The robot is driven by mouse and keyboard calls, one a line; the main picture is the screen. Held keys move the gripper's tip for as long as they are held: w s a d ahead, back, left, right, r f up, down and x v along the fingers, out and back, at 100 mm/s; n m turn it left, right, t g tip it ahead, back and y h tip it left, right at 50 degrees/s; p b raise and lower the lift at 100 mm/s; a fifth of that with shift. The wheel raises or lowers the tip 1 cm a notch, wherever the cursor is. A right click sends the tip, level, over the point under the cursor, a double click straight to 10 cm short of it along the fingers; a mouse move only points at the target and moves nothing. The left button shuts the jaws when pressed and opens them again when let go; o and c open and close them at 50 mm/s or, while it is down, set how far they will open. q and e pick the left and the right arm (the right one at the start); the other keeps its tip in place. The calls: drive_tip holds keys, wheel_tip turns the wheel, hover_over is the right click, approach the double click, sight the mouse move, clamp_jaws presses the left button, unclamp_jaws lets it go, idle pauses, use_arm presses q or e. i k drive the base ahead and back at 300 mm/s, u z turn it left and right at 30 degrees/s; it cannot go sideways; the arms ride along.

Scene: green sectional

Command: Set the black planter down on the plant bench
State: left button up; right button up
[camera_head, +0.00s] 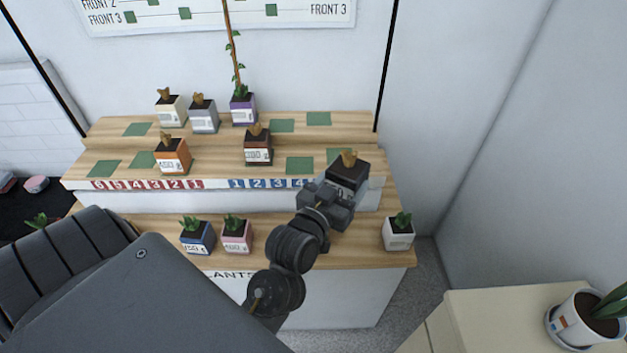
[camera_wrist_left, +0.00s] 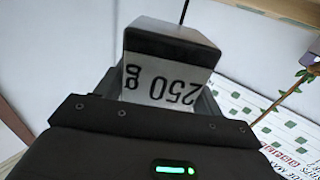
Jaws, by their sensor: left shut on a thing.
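My left gripper (camera_head: 336,192) is shut on the black planter (camera_head: 349,172), which has a brown plant in it. It holds the planter in front of the right part of the plant bench (camera_head: 360,255), a stepped wooden bench; the head view does not make the gap clear. In the left wrist view the black planter (camera_wrist_left: 165,48) sits between the jaws with a white "250 g" label upside down. Green squares mark spots on the upper steps, including one bare square (camera_head: 299,165) left of the held planter. My right gripper is not in view.
Cream, grey and purple planters stand on the top step. Blue, pink and white (camera_head: 398,236) planters stand on the low front. A chart (camera_head: 215,14) hangs behind.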

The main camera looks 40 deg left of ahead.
sight(357, 242)
drive_tip(key=u, duration=0.15)
drive_tip(key=k, duration=1.3)
drive_tip(key=z, duration=0.75)
